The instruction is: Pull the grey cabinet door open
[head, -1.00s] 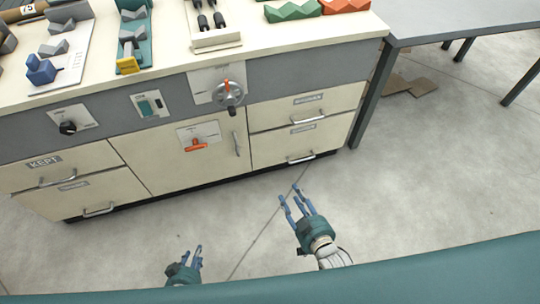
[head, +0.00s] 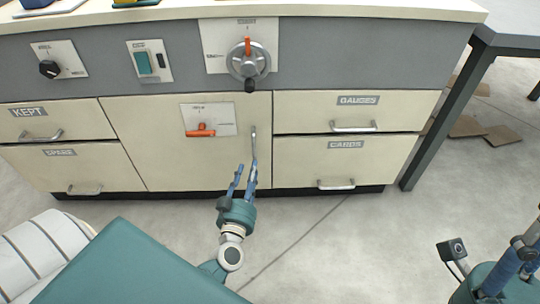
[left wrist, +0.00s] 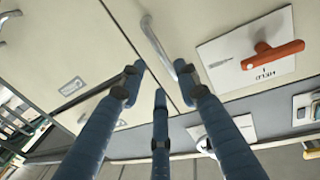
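The cabinet door (head: 150,150) is a cream panel in the middle of the cabinet front, below a grey band, and looks closed. Its upright metal handle (head: 254,143) is at its right edge; it also shows in the left wrist view (left wrist: 153,38). An orange lever (head: 200,131) lies level on a white plate on the door. My left gripper (head: 245,172) is just below the handle, its blue fingers spread and pointing at it. In the left wrist view the fingertips (left wrist: 159,76) are near the handle's end, with nothing held; contact is unclear. My right gripper (head: 522,250) is partly cut off at lower right.
Drawers labelled GAUGES (head: 358,112) and CARDS (head: 345,160) are right of the door; KEPT (head: 55,122) and another are left. A crank wheel (head: 249,64) is above. A table leg (head: 440,110) stands at right. The floor before the cabinet is clear.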

